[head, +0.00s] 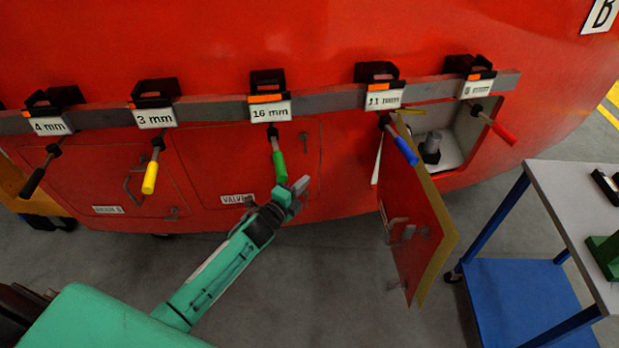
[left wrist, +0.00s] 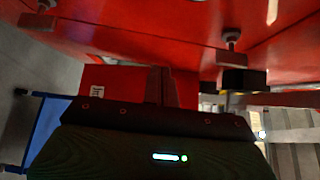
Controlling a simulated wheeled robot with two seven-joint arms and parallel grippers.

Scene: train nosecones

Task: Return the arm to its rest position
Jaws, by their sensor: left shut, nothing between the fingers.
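My left arm reaches in from the lower left, and its gripper (head: 299,186) is shut and empty. It is in front of the red train nose, just below the green-handled screwdriver (head: 278,160) that hangs under the 16 mm label. I cannot tell whether it touches that handle. In the left wrist view the closed fingers (left wrist: 161,86) point toward the red surface with nothing between them. My right gripper is not in view.
Labelled holders on a grey rail (head: 325,102) carry screwdrivers with black, yellow, blue and red handles. An open hatch door (head: 410,225) juts out right of my gripper. A blue-framed cart (head: 575,205) stands at the right. Grey floor is free below.

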